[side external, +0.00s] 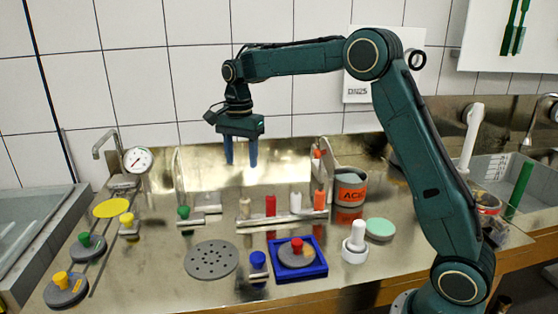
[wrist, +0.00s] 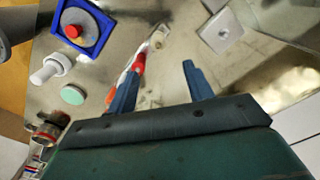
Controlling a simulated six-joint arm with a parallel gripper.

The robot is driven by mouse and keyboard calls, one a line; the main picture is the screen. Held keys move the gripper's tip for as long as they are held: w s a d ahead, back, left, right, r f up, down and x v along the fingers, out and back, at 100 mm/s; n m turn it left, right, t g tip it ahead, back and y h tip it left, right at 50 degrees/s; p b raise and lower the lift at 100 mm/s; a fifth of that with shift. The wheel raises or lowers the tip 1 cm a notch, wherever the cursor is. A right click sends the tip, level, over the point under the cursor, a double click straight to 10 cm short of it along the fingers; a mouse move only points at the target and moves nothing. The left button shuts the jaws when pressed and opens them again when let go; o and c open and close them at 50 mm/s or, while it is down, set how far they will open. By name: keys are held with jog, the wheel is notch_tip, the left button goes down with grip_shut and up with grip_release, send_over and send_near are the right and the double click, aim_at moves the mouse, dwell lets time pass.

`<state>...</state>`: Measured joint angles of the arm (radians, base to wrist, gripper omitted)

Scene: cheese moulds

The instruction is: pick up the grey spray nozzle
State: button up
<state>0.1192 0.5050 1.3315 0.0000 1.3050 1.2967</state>
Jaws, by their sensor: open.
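A row of small nozzle-like pieces stands along a pale rack (side external: 285,222). The leftmost, a beige-grey piece (side external: 245,207), looks closest to a grey spray nozzle, though I cannot be sure of it. It seems to show in the wrist view too (wrist: 158,38). To its right are a red piece (side external: 270,205), a white one (side external: 295,202) and an orange one (side external: 319,199). My gripper (side external: 241,163) is open and empty, its blue fingers pointing down, high above the bench.
A blue tray (side external: 322,270) holds a disc with a red knob. A white pestle-like piece (side external: 355,243), a mint disc (side external: 379,229) and a labelled tin (side external: 350,186) stand right. A perforated grey disc (side external: 211,260) lies front left. A gauge (side external: 138,160) stands at the left.

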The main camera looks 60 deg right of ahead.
aim_at(244, 199)
jog(key=shift+f, duration=4.15)
jog(key=shift+f, duration=0.1)
jog(key=shift+s+a+f, duration=0.1)
jog(key=shift+s+f, duration=0.05)
jog(key=shift+f, duration=2.35)
jog(key=shift+c, duration=0.3)
jog(key=c, duration=1)
